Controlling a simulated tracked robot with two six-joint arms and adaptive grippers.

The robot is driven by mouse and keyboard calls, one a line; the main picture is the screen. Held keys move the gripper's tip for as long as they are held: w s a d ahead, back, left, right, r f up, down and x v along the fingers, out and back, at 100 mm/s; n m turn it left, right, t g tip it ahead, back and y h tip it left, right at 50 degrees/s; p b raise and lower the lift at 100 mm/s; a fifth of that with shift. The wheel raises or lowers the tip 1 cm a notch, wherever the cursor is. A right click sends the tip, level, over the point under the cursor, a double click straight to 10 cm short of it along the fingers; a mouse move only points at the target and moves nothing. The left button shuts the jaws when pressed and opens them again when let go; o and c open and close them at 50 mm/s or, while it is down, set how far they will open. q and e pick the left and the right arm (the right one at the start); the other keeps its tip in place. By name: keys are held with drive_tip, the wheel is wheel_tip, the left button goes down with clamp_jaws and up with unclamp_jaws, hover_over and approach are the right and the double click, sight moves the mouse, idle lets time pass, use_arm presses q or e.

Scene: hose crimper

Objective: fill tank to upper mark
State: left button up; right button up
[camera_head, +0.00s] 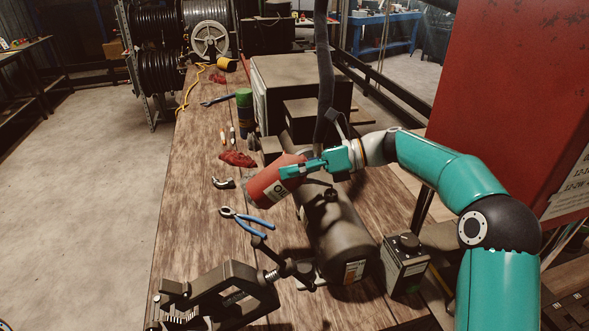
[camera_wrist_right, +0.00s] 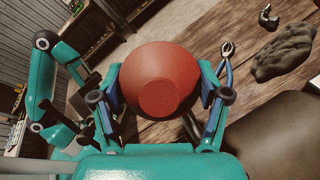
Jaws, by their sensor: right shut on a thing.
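A red oil can (camera_head: 273,182) with a pale label is held tilted above the workbench. My right gripper (camera_head: 303,169) is shut around it, and the can also shows end-on between the fingers in the right wrist view (camera_wrist_right: 160,80). A dark grey cylindrical tank (camera_head: 340,232) lies on the bench just below and right of the can. A small dark fitting (camera_head: 331,194) stands on top of the tank. I cannot see a level mark, the liquid level or any flow.
Blue-handled pliers (camera_head: 248,221) and a red rag (camera_head: 238,159) lie on the wooden bench (camera_head: 190,220). A black clamp-like device (camera_head: 225,290) is at the front. A small control box (camera_head: 404,262) stands right of the tank. A big red cabinet (camera_head: 510,90) rises at the right.

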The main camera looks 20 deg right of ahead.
drive_tip(key=shift+r, duration=0.15)
idle(0.4)
drive_tip(key=shift+a+p, duration=0.15)
drive_tip(key=shift+p, duration=0.4)
drive_tip(key=shift+a+f+g+h+p, duration=0.3)
drive_tip(key=shift+f+h+p, duration=0.15)
drive_tip(key=shift+h+p, duration=0.4)
drive_tip(key=shift+a+f+p, duration=0.1)
drive_tip(key=shift+f+p, duration=0.15)
drive_tip(key=shift+p, duration=0.1)
